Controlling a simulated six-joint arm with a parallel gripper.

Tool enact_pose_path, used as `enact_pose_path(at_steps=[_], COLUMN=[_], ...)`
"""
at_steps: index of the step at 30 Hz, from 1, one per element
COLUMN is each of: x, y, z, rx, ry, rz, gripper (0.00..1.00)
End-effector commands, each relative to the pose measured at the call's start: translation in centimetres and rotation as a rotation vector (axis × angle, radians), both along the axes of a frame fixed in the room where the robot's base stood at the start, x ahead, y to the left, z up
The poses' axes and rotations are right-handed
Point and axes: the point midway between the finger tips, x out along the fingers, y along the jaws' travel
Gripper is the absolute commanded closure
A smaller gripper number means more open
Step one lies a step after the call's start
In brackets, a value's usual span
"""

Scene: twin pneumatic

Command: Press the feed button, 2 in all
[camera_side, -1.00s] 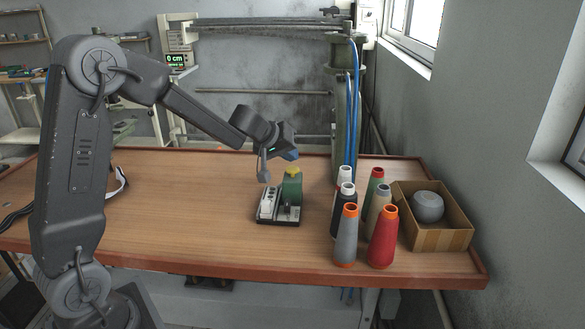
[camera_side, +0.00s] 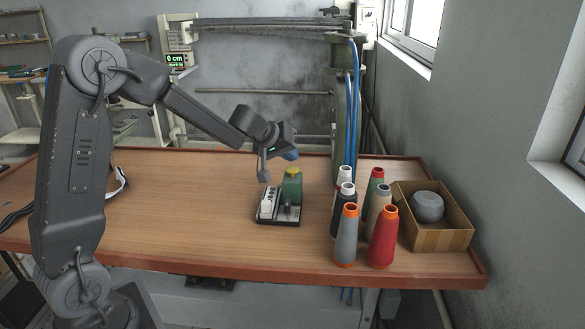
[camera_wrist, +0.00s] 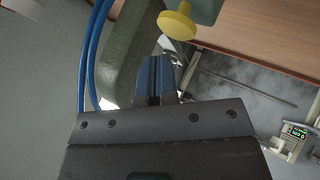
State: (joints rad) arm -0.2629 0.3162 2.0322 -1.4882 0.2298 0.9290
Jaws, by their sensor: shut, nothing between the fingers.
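The yellow button (camera_side: 292,170) sits on top of a green housing (camera_side: 291,188), on a small dark base with a white block beside it on the table. In the wrist view the yellow button (camera_wrist: 177,25) shows as a round disc on a short stem. My gripper (camera_side: 291,155) is just above the button in the side view, with a small gap between them. In the wrist view my blue fingers (camera_wrist: 156,62) are together, with nothing held, and sit apart from the disc. Whether the button is pressed in cannot be told.
Several thread cones (camera_side: 383,238) stand to the right of the device. A cardboard box (camera_side: 456,238) with a grey round object is farther right. Blue hoses (camera_side: 352,130) hang behind. A display (camera_side: 175,59) reads 0 cm.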

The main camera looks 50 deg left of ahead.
Motion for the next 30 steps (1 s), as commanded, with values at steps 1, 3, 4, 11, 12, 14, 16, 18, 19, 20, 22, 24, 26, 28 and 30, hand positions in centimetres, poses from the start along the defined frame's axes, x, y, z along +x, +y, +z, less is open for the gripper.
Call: enact_pose_path(at_steps=[1, 3, 4, 11, 12, 14, 16, 18, 19, 20, 22, 24, 26, 28, 30], x=[0.00, 0.00, 0.00, 0.00, 0.00, 0.00, 0.01, 0.02, 0.02, 0.01, 0.01, 0.01, 0.01, 0.00, 0.01], y=[0.00, 0.00, 0.00, -0.01, -0.01, -0.03, -0.06, -0.06, -0.06, -0.06, -0.04, -0.03, -0.03, -0.02, -0.02], z=[0.00, 0.00, 0.00, -0.01, -0.06, -0.22, -0.47, -0.68, -0.75, -0.80, -0.85, -0.86, -0.86, -0.86, -0.87], rx=[0.000, 0.000, 0.000, 0.000, 0.000, 0.000, -0.001, 0.000, 0.000, 0.000, 0.000, 0.001, 0.000, 0.000, 0.000], ry=[0.000, 0.000, 0.000, 0.000, 0.000, 0.001, 0.001, 0.001, 0.001, 0.000, 0.000, 0.000, 0.000, 0.000, 0.000], rz=[0.000, 0.000, 0.000, 0.000, 0.000, -0.001, 0.000, -0.001, -0.001, 0.000, 0.000, -0.001, 0.000, 0.000, 0.000], gripper=[1.00, 1.00, 1.00, 1.00, 1.00, 1.00, 1.00, 1.00, 1.00, 1.00, 1.00, 1.00, 1.00, 1.00, 1.00])
